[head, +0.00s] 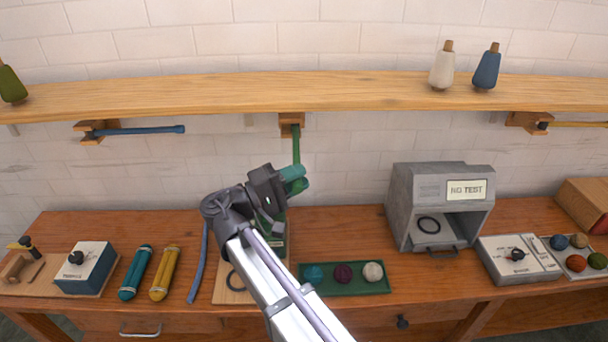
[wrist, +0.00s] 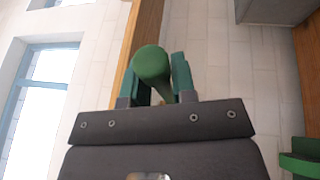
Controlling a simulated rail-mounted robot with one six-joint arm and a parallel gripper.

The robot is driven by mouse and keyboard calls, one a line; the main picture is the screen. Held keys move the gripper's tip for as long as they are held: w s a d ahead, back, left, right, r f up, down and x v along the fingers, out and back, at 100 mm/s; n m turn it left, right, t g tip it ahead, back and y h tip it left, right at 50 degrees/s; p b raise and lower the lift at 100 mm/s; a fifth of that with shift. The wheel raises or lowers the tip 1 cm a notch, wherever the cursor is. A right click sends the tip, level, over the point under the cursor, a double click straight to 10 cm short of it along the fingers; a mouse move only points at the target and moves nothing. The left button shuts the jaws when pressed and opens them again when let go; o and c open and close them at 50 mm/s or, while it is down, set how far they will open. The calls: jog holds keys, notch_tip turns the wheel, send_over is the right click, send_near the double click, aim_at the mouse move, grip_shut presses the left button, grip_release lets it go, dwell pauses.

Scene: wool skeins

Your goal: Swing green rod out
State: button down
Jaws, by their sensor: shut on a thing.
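The green rod (head: 296,146) comes out from a wooden wall bracket (head: 291,122) under the shelf, at the middle of the head view. It points out from the wall toward my arm. My gripper (head: 297,178) has teal fingers and is shut on the rod near its free end. In the wrist view the rod's rounded green end (wrist: 152,64) sits between the two fingers of my gripper (wrist: 160,82). My gripper hides part of the rod in the head view.
A blue rod (head: 145,130) on the left and a yellow rod (head: 580,124) on the right have similar brackets under the shelf (head: 350,92). Below, the table holds a green tray (head: 345,286) of wool balls and a grey tester box (head: 410,215). Air beside my gripper is clear.

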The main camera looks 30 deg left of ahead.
dwell(0.3)
jog(key=c, duration=1.1)
grip_release()
jog(key=shift+a, duration=0.15)
jog(key=shift+o, duration=0.2)
jog(key=b+v, duration=0.2)
jog(key=v, duration=0.9)
